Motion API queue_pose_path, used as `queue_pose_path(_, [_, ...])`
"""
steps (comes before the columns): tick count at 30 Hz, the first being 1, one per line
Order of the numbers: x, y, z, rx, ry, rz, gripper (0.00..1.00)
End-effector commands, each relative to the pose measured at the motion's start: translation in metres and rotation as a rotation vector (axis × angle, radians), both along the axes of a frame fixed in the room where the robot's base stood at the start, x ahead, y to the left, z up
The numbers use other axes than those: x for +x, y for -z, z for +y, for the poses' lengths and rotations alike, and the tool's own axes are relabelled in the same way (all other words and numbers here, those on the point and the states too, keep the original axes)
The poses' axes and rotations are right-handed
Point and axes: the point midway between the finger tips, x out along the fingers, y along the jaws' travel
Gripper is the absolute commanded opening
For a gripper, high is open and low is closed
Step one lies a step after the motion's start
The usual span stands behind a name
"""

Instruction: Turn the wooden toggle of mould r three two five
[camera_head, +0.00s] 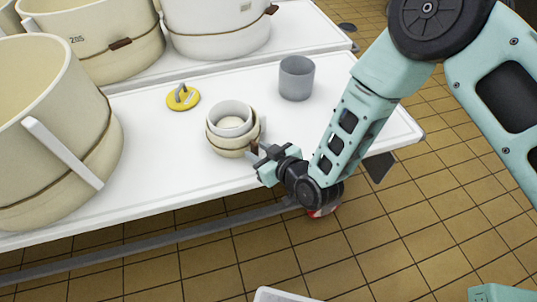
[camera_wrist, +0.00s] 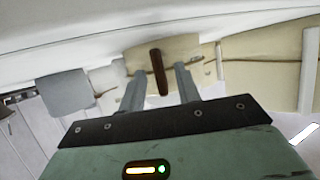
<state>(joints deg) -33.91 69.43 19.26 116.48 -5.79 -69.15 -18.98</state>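A small cream mould (camera_head: 229,148) with a band around it stands near the front edge of the white table. A white inner ring or cup sits in its top. No number is readable on it. My gripper (camera_head: 258,154) is at its right front side, low beside the band. In the wrist view, a dark brown wooden toggle (camera_wrist: 157,66) stands near upright in the picture on a cream surface. My gripper (camera_wrist: 160,78) is open, with one finger on each side of the toggle and gaps between. Contact cannot be seen.
A grey cup (camera_head: 297,79) stands behind the mould. A yellow disc with a handle (camera_head: 183,97) lies to its left. Large cream vats (camera_head: 60,135) fill the left and back. The white table (camera_head: 160,150) is clear between them. Tiled floor lies in front.

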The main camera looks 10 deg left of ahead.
Motion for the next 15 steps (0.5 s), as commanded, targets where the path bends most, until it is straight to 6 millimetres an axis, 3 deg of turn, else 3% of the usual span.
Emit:
queue_pose_path(5, [-0.01,-0.008,-0.015,-0.002,0.0,0.002,0.33])
queue_pose_path(15, [-0.052,-0.038,-0.074,-0.002,0.0,0.002,0.33])
